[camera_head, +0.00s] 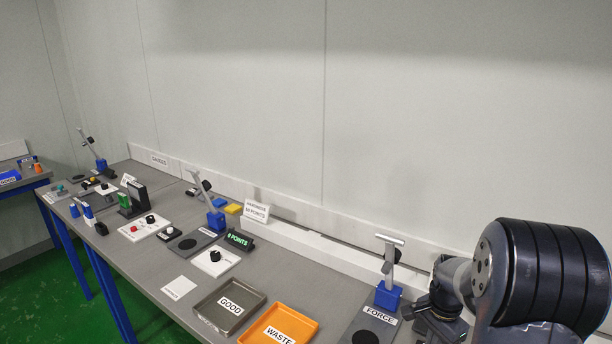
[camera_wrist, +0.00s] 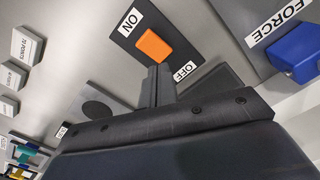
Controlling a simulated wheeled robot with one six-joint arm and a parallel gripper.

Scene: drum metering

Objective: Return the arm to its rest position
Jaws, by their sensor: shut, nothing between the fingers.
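My gripper (camera_wrist: 160,82) is shut and empty in the wrist view. Its fingertips appear just below an orange rocker switch (camera_wrist: 153,45) on a black plate marked ON and OFF. I cannot tell whether they touch the switch or hover over it. In the head view my arm fills the lower right corner, beside the blue-based stand on the FORCE plate (camera_head: 371,328). The fingertips cannot be made out there.
A grey GOOD tray (camera_head: 204,312) and an orange WASTE tray (camera_head: 312,328) lie left of the FORCE stand (camera_head: 388,296). Several stands, control boxes and signs line the bench further left. A white wall runs behind. The wrist view shows the blue base (camera_wrist: 296,58) near the gripper.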

